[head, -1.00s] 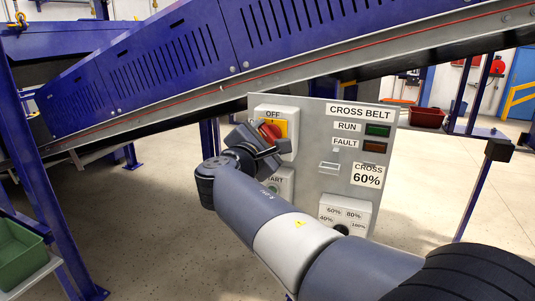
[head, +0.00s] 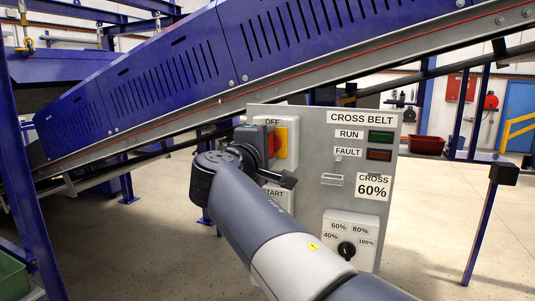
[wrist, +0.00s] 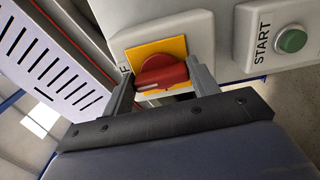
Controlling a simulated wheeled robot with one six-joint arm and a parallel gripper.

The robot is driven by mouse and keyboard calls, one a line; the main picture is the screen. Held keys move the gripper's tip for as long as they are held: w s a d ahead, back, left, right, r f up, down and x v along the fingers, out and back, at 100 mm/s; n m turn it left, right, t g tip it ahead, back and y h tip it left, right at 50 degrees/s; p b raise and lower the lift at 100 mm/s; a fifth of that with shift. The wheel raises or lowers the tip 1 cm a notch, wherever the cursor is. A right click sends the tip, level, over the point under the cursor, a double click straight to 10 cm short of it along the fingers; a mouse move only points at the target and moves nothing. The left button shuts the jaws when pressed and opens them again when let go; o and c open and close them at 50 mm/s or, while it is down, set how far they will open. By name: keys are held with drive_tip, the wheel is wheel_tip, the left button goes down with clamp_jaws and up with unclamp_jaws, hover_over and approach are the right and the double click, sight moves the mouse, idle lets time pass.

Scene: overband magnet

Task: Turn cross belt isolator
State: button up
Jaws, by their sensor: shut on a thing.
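The cross belt isolator is a red rotary handle (wrist: 162,75) on a yellow plate (wrist: 150,50), set in a pale box under an OFF label on the grey CROSS BELT panel (head: 320,118). It also shows in the head view, where the red handle (head: 275,144) is partly hidden by my arm. In the wrist view my gripper (wrist: 160,82) has one finger on each side of the red handle and is shut on it. My gripper is mostly hidden behind my arm in the head view.
The panel also carries a green START button (wrist: 291,40), RUN (head: 381,136) and FAULT (head: 379,155) lamps, and a black speed knob (head: 346,250). A blue conveyor (head: 180,75) slopes behind the panel. A blue post (head: 479,235) stands at right; open floor lies around.

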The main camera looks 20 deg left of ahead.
drive_tip(key=shift+m, duration=0.3)
drive_tip(key=o, duration=1)
drive_tip(key=s, duration=1)
drive_tip(key=shift+s+a+b, duration=0.4)
drive_tip(key=shift+w, duration=0.1)
drive_tip(key=w, duration=0.7)
drive_tip(key=w+p, duration=0.1)
drive_tip(key=w, duration=0.2)
drive_tip(key=shift+w+d, duration=0.3)
drive_tip(key=shift+d, duration=0.1)
